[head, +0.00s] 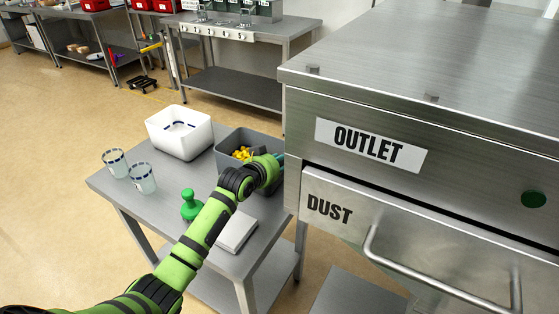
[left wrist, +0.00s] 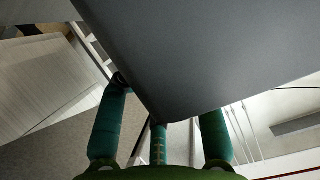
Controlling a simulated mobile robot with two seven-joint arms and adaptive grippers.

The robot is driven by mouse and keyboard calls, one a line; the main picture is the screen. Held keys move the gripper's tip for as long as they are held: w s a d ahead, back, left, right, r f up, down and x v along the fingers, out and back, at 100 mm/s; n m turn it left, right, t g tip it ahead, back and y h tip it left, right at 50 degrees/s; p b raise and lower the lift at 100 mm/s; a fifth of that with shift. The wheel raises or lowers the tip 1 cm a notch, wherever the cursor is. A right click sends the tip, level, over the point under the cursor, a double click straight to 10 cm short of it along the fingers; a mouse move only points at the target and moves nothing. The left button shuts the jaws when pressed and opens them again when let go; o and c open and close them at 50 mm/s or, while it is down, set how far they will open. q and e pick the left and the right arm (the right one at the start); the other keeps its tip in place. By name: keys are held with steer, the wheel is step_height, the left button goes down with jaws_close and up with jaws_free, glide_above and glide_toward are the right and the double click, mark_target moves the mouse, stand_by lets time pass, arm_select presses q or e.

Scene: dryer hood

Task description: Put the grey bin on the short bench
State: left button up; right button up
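The grey bin (head: 233,138) stands on a low steel bench (head: 166,184), at its far right corner beside the big steel hood. Yellow pieces (head: 241,153) and something dark show inside it. My left gripper (head: 279,160) is at the near right side of the bin, its fingertips partly hidden against the hood. In the left wrist view its teal fingers (left wrist: 160,135) are apart, and a large grey surface (left wrist: 200,50), apparently the bin, fills the space beyond them. Whether they press on it cannot be told. My right gripper is not in view.
A white bin (head: 179,132), two clear cups (head: 129,170), a green stamp-like object (head: 191,206) and a flat white block (head: 237,232) share the low bench. The hood (head: 430,120) with its dust drawer (head: 330,208) stands close on the right. A longer bench (head: 290,35) is behind.

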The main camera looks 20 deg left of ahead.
arm_select(q)
steer(key=v, duration=1.2)
steer(key=shift+b, duration=0.3)
steer(key=shift+a, duration=0.15)
